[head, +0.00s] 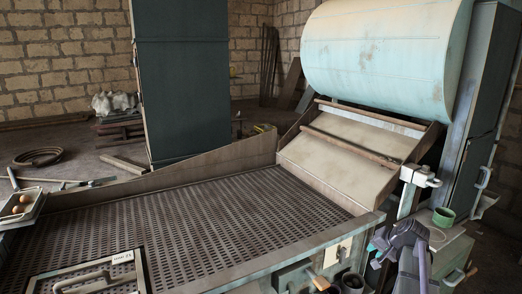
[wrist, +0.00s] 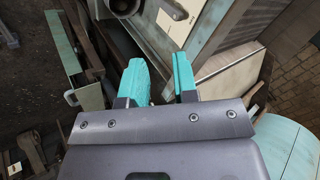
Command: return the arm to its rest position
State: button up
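My gripper (wrist: 158,64) shows in the wrist view with its two teal fingers apart and nothing between them. In the head view, my grey and purple arm (head: 408,240) is folded at the lower right, in front of the machine's right end. I cannot make out the finger gap in the head view.
A perforated metal bed (head: 190,220) fills the middle, with a framed hatch (head: 135,270) at its front. A sloped chute (head: 340,160) sits below a large pale blue drum (head: 385,50). A tray with round brown objects (head: 18,212) is far left.

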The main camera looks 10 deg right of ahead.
jog(key=s+a+f+n+g+b, duration=0.2)
jog(key=s+a+f+n, duration=0.1)
jog(key=a, duration=0.8)
jog(key=s+a+f+n+g+h+b, duration=0.1)
jog(key=s+a, duration=0.5)
jog(key=a, duration=0.6)
jog(key=s+a+f+n+g+b, duration=0.3)
jog(key=a+f, duration=0.4)
jog(key=a, duration=0.4)
jog(key=s+n+g, duration=0.1)
jog(key=s+n, duration=0.1)
jog(key=shift+a+n+b, duration=0.2)
jog(key=shift+n+b, duration=0.1)
jog(key=shift+b, duration=0.1)
jog(key=shift+w+f, duration=0.1)
